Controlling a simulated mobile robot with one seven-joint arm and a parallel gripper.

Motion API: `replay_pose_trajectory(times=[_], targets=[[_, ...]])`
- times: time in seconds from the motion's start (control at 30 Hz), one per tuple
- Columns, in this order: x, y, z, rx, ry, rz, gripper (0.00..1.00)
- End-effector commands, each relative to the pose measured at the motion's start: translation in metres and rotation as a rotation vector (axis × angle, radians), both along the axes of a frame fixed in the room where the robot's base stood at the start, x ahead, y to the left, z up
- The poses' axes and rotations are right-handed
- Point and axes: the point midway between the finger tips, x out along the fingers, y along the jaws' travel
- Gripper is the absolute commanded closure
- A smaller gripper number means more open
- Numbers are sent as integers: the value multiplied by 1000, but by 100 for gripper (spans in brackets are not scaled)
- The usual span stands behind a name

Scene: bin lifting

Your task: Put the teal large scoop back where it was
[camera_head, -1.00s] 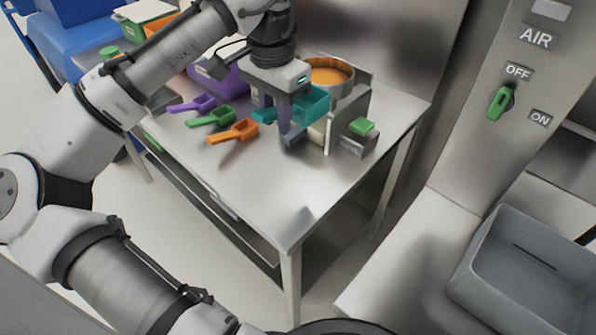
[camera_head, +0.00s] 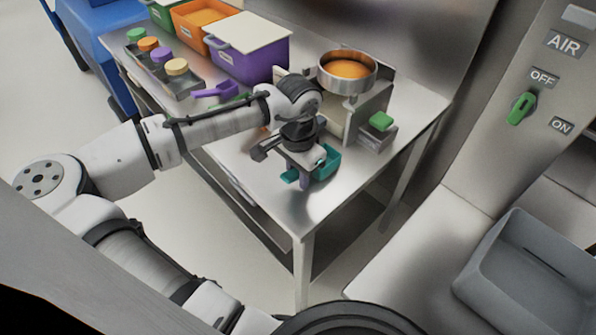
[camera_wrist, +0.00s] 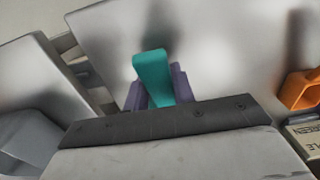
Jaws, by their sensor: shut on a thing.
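The teal large scoop (camera_head: 327,163) is in my gripper (camera_head: 304,180), over the front part of the steel table in the head view. The gripper is shut on the scoop's handle; the scoop's cup sticks out to the right of the fingers. In the wrist view the teal handle (camera_wrist: 153,76) stands between the purple-grey fingers (camera_wrist: 158,98). Whether the scoop touches the table top is hard to tell. An orange scoop (camera_wrist: 301,88) shows at the right of the wrist view; in the head view my arm mostly hides it.
A purple scoop (camera_head: 214,91) and a partly hidden green scoop (camera_head: 232,102) lie near the purple bin (camera_head: 262,66). A round metal sieve (camera_head: 347,86) with orange contents stands behind my gripper. A green-topped block (camera_head: 381,121) is to its right. The table's front corner (camera_head: 300,228) is bare.

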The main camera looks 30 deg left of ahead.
Motion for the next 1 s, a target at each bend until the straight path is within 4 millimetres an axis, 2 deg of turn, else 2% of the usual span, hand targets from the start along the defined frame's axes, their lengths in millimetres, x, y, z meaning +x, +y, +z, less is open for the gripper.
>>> replay_pose_trajectory(times=[0.4, 0.43, 0.6, 0.87, 1.0], targets=[[0, 0, -7, 0, -1, 0, 95], [0, 0, -7, 1, 0, 0, 74], [0, 0, -6, 1, 0, 0, 53], [0, 0, -5, 1, 0, 0, 53], [1, 0, 2, 0, -2, 1, 53]])
